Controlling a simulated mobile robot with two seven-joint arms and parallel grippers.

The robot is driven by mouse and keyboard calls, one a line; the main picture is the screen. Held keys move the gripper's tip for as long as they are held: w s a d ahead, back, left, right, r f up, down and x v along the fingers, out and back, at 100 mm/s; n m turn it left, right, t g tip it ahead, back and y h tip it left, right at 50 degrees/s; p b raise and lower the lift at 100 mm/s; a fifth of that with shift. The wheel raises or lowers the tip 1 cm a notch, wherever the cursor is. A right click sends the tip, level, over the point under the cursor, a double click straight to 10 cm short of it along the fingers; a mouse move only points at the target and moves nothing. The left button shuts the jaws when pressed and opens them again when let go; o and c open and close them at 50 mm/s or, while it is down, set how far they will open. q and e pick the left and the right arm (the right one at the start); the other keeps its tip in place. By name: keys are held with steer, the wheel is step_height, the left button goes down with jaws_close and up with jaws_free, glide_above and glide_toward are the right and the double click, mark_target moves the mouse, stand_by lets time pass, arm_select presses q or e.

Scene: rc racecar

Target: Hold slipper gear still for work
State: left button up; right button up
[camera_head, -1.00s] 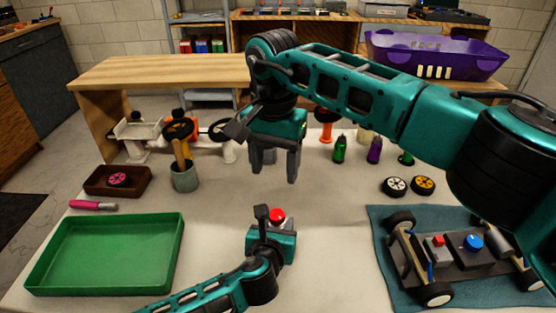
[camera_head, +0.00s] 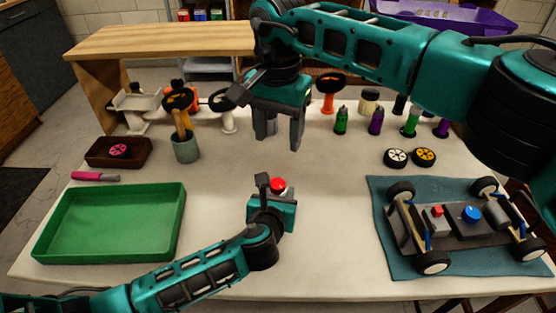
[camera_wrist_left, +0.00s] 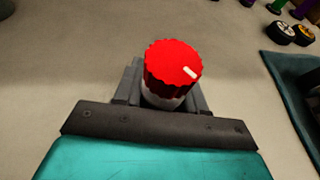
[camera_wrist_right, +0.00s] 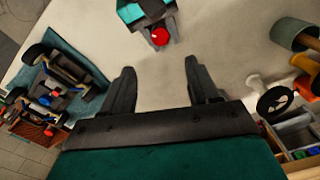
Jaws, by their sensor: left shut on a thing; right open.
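The slipper gear appears to be the red ribbed knob with a white mark (camera_wrist_left: 173,68), on a pale lower part. It also shows in the head view (camera_head: 278,186) and the right wrist view (camera_wrist_right: 160,36). My left gripper (camera_wrist_left: 160,98) is shut around the pale part below the red top, over the middle of the table. The gripper hides the lower part. My right gripper (camera_head: 279,140) is open and empty, above the table behind the left gripper. In the right wrist view its two fingers (camera_wrist_right: 157,92) are spread, with bare tabletop between them.
A green tray (camera_head: 115,257) lies at the left. The racecar (camera_head: 455,240) stands on a blue mat (camera_head: 385,190) at the right. Behind are a brown tray (camera_head: 100,160), a tool cup (camera_head: 186,151), two loose wheels (camera_head: 397,158) and several bottles (camera_head: 341,122).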

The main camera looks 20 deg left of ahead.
mark_target(278, 183)
step_height(278, 183, down, 12)
steer(key=n, duration=0.3)
steer(key=shift+s, duration=0.1)
stand_by(0.4)
steer(key=c, duration=1.1)
